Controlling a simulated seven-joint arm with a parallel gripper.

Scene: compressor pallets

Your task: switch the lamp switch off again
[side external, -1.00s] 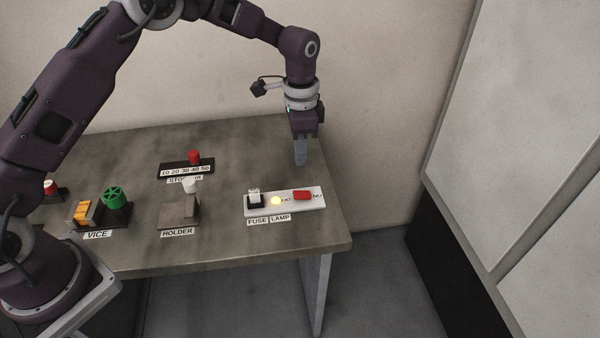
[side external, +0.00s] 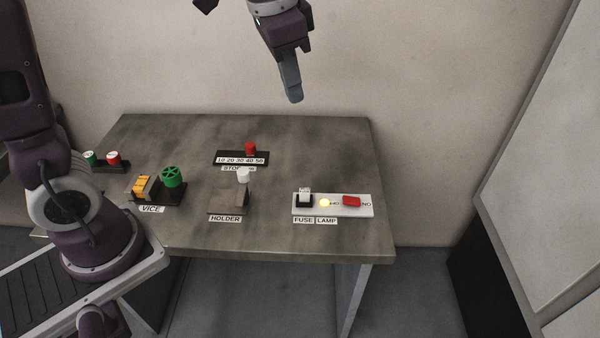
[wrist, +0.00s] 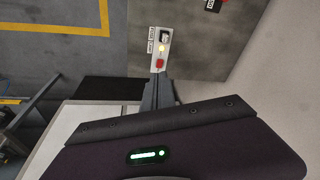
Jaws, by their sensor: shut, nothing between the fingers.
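The red lamp switch (side external: 352,201) sits at the right end of a white panel (side external: 337,211) on the bench. The yellow lamp (side external: 324,202) beside it is glowing. The label LAMP is below, next to FUSE. My gripper (side external: 294,98) is shut and empty, high above the back of the bench, apart from the switch. In the wrist view, the red switch (wrist: 159,63) shows just beyond my shut fingertips (wrist: 158,78), with the lit lamp (wrist: 162,48) past it.
A black-and-white fuse (side external: 304,198) shares the panel. To the left are a holder with a white-topped piece (side external: 243,176), a vice with green wheel (side external: 172,177), a red-knobbed slider (side external: 250,149), and green and red buttons (side external: 113,158). The bench front (side external: 270,245) is clear.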

